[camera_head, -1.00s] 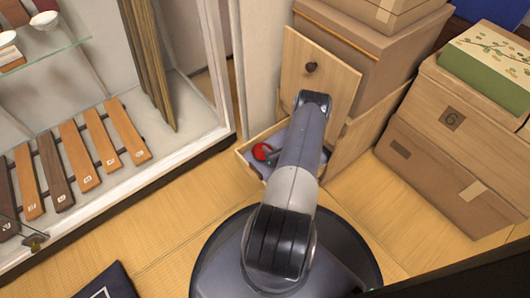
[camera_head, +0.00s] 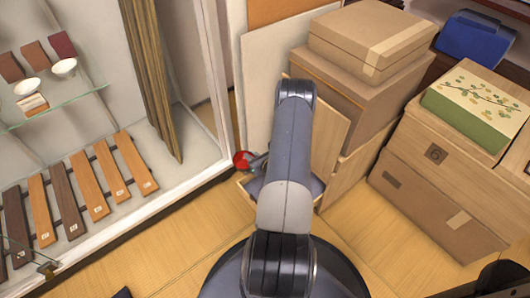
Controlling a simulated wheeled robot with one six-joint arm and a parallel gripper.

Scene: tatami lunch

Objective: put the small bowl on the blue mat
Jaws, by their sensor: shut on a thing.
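A small red bowl (camera_head: 241,161) is at the tip of my gripper (camera_head: 256,162), above the left edge of an open wooden drawer (camera_head: 247,194). My gripper is shut on the bowl; my arm hides part of the gripper. The drawer has a grey-blue lining, mostly hidden behind my arm. No blue mat is clearly in view; only a dark corner of something (camera_head: 122,293) shows at the bottom edge.
A glass-shelved cabinet (camera_head: 60,110) with two white bowls (camera_head: 64,68) stands at left. Cardboard boxes (camera_head: 445,185), a green patterned box (camera_head: 478,105) and a blue object (camera_head: 474,38) are at right. Tatami floor (camera_head: 165,245) is clear at lower left.

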